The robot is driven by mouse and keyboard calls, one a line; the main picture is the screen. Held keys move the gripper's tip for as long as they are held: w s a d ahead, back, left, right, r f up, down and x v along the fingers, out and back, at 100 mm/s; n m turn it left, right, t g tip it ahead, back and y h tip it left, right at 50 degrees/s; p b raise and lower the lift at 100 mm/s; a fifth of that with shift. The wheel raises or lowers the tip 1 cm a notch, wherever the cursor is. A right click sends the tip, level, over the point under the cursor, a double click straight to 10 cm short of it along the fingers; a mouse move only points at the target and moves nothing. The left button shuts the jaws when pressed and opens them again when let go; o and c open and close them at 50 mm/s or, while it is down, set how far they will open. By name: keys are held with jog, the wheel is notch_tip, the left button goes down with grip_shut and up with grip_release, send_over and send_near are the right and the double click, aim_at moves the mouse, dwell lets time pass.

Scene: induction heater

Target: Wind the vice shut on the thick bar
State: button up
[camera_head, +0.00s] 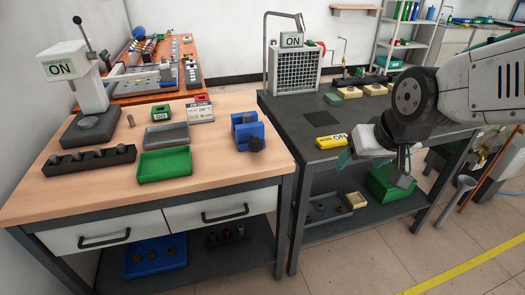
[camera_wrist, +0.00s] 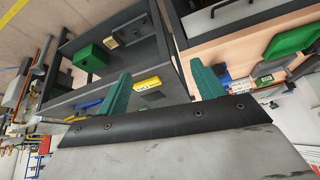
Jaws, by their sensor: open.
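The blue vice (camera_head: 245,128) stands on the wooden bench top, at its right side. A dark round part (camera_head: 257,144) on its front faces me. I cannot make out a bar between its jaws at this size. A small dark upright piece (camera_head: 130,120) and a black rack (camera_head: 88,160) with several round grey tops stand further left, but I cannot tell which piece is the thick bar. My gripper (camera_head: 372,152) is well to the right of the vice, over the dark table. In the wrist view its two teal fingers (camera_wrist: 162,88) are apart with nothing between them.
A green tray (camera_head: 164,163) and a grey tray (camera_head: 166,136) lie left of the vice. A hardness tester (camera_head: 80,85) stands at the back left. A yellow ON block (camera_head: 329,142) lies on the dark table near my gripper. A gap separates the two benches.

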jog(key=w+a+f+t+y, duration=0.1)
jog(key=w+a+f+t, duration=0.1)
jog(key=w+a+f, duration=0.3)
jog(key=w+a+t, duration=0.2)
jog(key=w, duration=0.6)
jog(key=n+t+y, duration=0.2)
jog(key=t+y, duration=0.1)
jog(key=t, duration=0.5)
send_near(257, 148)
jog(key=x, duration=0.8)
jog(key=shift+w+a+r, duration=0.1)
jog(key=shift+w+a, duration=0.1)
jog(key=shift+w, duration=0.05)
jog(key=c, duration=1)
